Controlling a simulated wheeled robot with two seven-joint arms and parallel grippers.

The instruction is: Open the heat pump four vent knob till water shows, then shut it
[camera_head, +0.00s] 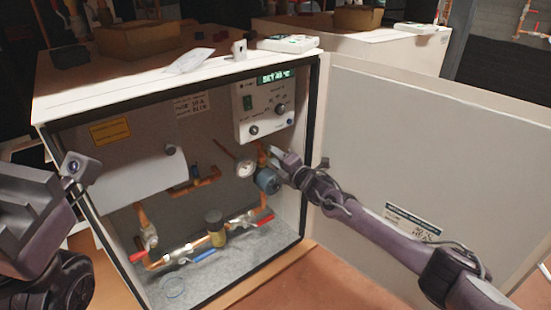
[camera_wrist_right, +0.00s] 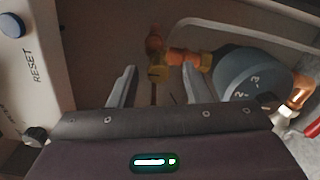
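The heat pump cabinet (camera_head: 45,105) stands open, its door (camera_head: 440,130) swung to the right. My right gripper (camera_head: 276,156) reaches inside, just above the blue-grey pump (camera_head: 268,181). In the right wrist view its two fingers (camera_wrist_right: 157,88) are apart. A small brass fitting (camera_wrist_right: 157,73), probably the vent knob, shows beyond and between the fingertips; contact cannot be told. The pump (camera_wrist_right: 248,80) is to its right. No water is visible there. My left gripper (camera_head: 75,168) is outside at the left edge; its finger state is unclear.
A control panel (camera_head: 264,108) with dials and a lit display is above my right gripper. A round gauge (camera_head: 245,168) is just left of the pump. Pipes with red and blue valve levers (camera_head: 204,256) run along the cabinet floor. Small items lie on top.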

